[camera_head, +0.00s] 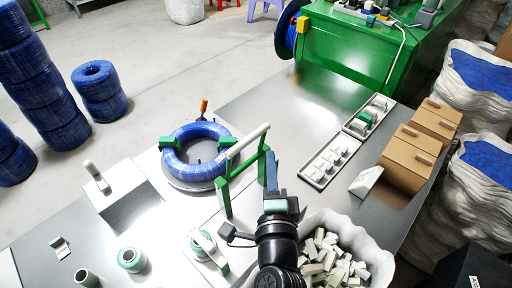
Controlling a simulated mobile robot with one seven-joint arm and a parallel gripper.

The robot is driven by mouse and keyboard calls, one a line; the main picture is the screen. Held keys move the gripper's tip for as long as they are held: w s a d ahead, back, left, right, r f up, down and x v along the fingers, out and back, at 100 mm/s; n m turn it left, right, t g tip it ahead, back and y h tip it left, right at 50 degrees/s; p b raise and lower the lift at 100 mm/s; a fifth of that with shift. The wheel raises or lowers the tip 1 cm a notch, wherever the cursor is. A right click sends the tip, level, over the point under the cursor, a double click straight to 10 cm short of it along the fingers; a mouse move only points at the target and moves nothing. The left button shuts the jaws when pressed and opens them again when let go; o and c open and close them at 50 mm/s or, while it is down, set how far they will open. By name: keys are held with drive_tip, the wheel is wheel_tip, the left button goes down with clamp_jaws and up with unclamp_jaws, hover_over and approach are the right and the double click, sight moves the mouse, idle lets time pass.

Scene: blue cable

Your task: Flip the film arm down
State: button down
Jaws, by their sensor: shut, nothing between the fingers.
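A green frame with two uprights and a crossbar (243,168) stands on the metal table, right of the blue cable coil. A white roller-like bar (248,140), which looks like part of the film arm, slants up over the frame's top; its far end points up and right. The blue cable coil (186,170) lies on a round plate, with green blocks on its rim. My gripper (270,158) is shut and empty just right of the frame's right upright. Whether it touches the frame cannot be told.
A white sack of pale pieces (335,258) stands right of my arm. A white tray of small parts (328,160) and cardboard boxes (405,158) lie farther right. A white box (120,190) and green-white rolls (131,259) are at left. The table's back middle is clear.

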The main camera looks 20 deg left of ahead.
sight(255, 138)
drive_tip(key=shift+w+a+p, duration=0.25)
drive_tip(key=shift+a+p, duration=0.05)
drive_tip(key=shift+a, duration=0.35)
drive_tip(key=shift+w+a+p, duration=0.3)
drive_tip(key=shift+a, duration=0.35)
drive_tip(key=shift+w+a+p, duration=0.25)
drive_tip(key=shift+a+p, duration=0.05)
drive_tip(key=shift+a, duration=0.35)
drive_tip(key=shift+r+p, duration=0.15)
drive_tip(key=shift+p, duration=0.3)
